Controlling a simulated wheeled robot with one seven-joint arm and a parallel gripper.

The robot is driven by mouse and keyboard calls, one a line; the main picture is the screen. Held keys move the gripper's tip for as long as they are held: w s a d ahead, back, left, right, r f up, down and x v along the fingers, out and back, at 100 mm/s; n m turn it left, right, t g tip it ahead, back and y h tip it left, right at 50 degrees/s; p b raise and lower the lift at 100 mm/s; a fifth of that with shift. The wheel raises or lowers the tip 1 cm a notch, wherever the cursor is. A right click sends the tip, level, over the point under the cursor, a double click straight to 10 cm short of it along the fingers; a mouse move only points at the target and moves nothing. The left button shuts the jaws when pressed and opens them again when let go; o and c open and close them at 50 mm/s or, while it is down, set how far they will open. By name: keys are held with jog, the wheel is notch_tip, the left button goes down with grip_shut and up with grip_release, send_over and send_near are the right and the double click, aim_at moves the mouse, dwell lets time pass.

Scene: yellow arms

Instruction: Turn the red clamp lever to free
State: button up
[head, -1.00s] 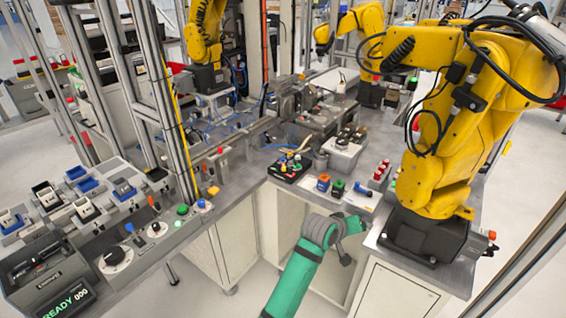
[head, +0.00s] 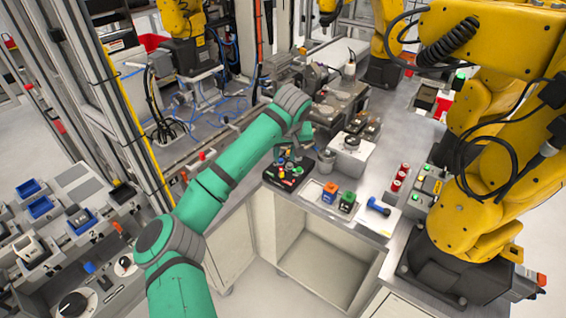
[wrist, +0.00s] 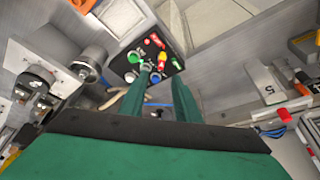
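A small red-tipped part (wrist: 285,115) shows at the right in the wrist view, beside a grey block (wrist: 265,82) marked 5. It may be the clamp lever, but I cannot tell for sure. In the head view, small red tips (head: 201,155) stand along the left bench edge, and I cannot tell which of them is the lever. My gripper (wrist: 162,75) shows two green fingers with a gap between them and nothing held. In the wrist view the fingers point toward a black box of coloured knobs, apart from the red part.
The black box of coloured knobs (head: 288,170) sits on the bench near my gripper. A large yellow arm (head: 480,190) stands at the right.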

aim_at(282, 170)
jog(key=x, duration=0.8)
jog(key=shift+s+a+f, duration=0.15)
jog(key=shift+s+a, duration=0.05)
jog(key=shift+s, duration=0.05)
jog(key=shift+x, duration=0.8)
jog(key=shift+d, duration=0.15)
grip_shut()
